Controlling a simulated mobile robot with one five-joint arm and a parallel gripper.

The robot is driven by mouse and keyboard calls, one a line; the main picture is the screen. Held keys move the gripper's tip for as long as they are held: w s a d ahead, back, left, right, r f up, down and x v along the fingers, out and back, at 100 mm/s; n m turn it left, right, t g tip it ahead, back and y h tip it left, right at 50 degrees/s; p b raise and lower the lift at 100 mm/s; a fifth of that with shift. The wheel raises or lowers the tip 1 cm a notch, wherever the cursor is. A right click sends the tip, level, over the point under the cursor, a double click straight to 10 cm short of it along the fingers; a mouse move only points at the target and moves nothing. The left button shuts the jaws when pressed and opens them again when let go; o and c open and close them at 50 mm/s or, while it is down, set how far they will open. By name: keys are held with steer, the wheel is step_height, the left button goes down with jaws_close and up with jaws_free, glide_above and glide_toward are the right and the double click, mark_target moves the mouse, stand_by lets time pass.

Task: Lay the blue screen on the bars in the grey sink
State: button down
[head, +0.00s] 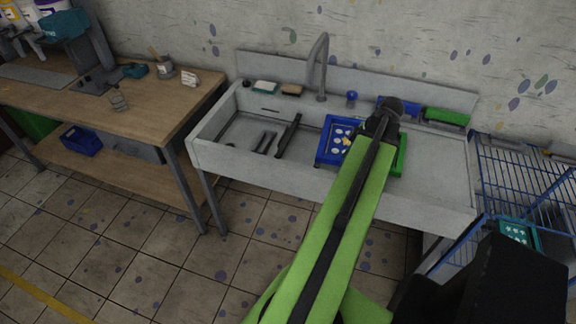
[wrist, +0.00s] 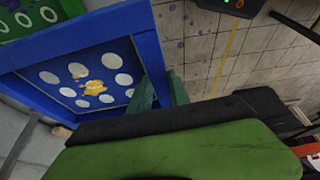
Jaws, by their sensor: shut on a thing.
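The blue screen (head: 323,146) has a blue frame and a panel with white circles and a yellow smear. In the head view it is over the middle of the grey sink (head: 237,160), left of the green screen (head: 403,158). Dark bars (head: 289,134) show in the sink's left part, left of the blue screen. In the wrist view my gripper (wrist: 162,92) is shut on one side of the blue screen (wrist: 148,45). My arm hides the gripper's tips in the head view. I cannot tell whether the screen touches anything below it.
The green screen (wrist: 30,18) also shows at the wrist view's top left. A tap (head: 319,68) rises behind the sink. Soap-like blocks (head: 265,87) and a green-and-blue item (head: 447,116) lie on its back ledge. A wooden table (head: 150,105) stands left, a blue wire rack (head: 525,175) right.

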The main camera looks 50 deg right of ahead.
mark_target(329, 156)
steer(key=w+f+b, duration=0.1)
steer(key=w, duration=0.1)
steer(key=w+a+f+b, duration=0.1)
steer(key=w, duration=0.1)
steer(key=w+a+f+b, duration=0.1)
steer(key=w, duration=0.1)
steer(key=shift+w+a+f, duration=0.1)
steer(key=shift+w+f, duration=0.1)
steer(key=w+a+f+m+b, duration=0.1)
steer(key=w+a+f+b, duration=0.1)
steer(key=w+a, duration=0.3)
steer(key=w+a+f+b, duration=0.2)
steer(key=w+f+b, duration=0.1)
steer(key=w, duration=0.4)
steer(key=w+d+f+b, duration=0.2)
steer(key=d+f+b, duration=0.1)
steer(key=d, duration=0.4)
steer(key=w+d+f+b, duration=0.2)
steer(key=d+f+b, duration=0.2)
steer(key=d, duration=0.4)
steer(key=shift+w+f+b, duration=0.25)
steer(key=shift+w+b, duration=0.05)
steer(key=shift+w, duration=0.05)
steer(key=shift+d+f+b, duration=0.15)
steer(key=shift+f+b, duration=0.2)
steer(key=c, duration=1.2)
jaws_free()
steer(key=shift+o, duration=0.3)
steer(key=shift+r, duration=0.1)
